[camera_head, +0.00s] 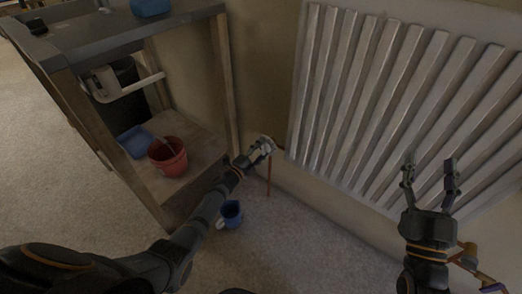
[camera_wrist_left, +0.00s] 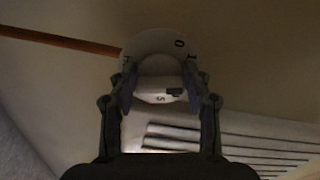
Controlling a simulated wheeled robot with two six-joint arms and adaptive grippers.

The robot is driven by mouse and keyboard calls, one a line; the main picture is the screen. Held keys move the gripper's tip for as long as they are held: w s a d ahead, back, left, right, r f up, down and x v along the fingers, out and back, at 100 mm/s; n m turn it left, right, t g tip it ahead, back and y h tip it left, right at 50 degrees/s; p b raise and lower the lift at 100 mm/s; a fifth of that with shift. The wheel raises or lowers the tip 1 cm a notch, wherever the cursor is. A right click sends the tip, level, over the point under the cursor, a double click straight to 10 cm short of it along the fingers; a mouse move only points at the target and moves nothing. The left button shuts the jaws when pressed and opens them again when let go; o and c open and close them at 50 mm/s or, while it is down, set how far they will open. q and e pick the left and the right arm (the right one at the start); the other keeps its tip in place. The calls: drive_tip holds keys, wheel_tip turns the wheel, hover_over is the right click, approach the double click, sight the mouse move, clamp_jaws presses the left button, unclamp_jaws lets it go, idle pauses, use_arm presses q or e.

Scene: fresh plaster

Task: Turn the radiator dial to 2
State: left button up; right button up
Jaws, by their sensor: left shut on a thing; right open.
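The radiator (camera_head: 395,85) is a white ribbed panel on the wall at the right of the head view. My left gripper (camera_head: 265,146) is at its lower left corner, shut on the radiator dial. In the left wrist view the white round dial (camera_wrist_left: 158,42) sits between the two fingers of my left gripper (camera_wrist_left: 160,88). Numerals 0 and 1 show on its upper right rim, and a 5 shows lower down by a small dark mark. The fingers hide part of the dial. My right gripper (camera_head: 431,172) is open and empty in front of the radiator.
A reddish pipe (camera_head: 269,178) runs down below the dial. A wooden shelf unit (camera_head: 222,85) stands left, holding a red bucket (camera_head: 170,168) and a blue tray (camera_head: 133,140). A blue mug (camera_head: 232,210) stands on the carpet near my left arm.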

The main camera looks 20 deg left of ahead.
use_arm(q)
drive_tip(key=o, duration=1.1)
drive_tip(key=v, duration=1.2)
